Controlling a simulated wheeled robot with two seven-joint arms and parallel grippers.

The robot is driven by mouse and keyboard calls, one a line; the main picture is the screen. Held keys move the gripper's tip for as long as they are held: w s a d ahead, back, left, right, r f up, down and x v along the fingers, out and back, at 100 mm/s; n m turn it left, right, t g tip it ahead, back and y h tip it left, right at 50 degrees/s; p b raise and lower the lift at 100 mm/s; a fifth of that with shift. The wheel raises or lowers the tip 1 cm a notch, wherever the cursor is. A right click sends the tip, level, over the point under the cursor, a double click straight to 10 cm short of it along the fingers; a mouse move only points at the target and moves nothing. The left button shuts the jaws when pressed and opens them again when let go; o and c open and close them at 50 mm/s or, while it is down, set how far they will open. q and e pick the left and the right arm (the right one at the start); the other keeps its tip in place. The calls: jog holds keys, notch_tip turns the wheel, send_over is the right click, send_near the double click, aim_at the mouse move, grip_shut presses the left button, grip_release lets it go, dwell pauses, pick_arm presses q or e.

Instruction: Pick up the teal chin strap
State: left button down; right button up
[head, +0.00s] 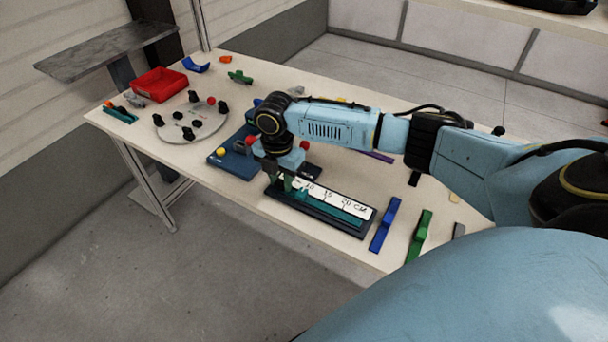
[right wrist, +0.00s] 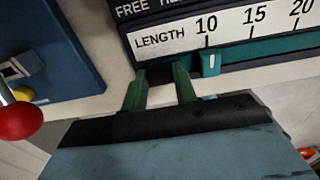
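A long teal strip, which looks like the teal chin strap (head: 335,213), lies in a dark length gauge (head: 318,218) at the table's front edge. In the right wrist view the strap (right wrist: 264,47) runs along below the white number scale, with a teal block near its left end. My right gripper (head: 280,182) is over the gauge's left end, pointing down. In the right wrist view its two green fingers (right wrist: 161,72) stand apart, with a dark piece between or behind their tips. I cannot tell whether they touch it. My left gripper is not in view.
A blue panel (head: 232,163) with a red knob (right wrist: 20,121) stands left of the gauge. Blue (head: 385,225) and green (head: 419,236) bars lie to its right. A round white plate (head: 180,132) and red bin (head: 158,84) are farther left.

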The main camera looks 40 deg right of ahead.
jog(key=c, duration=0.5)
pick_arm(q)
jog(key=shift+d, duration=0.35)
pick_arm(e)
jog(key=shift+r, duration=0.1)
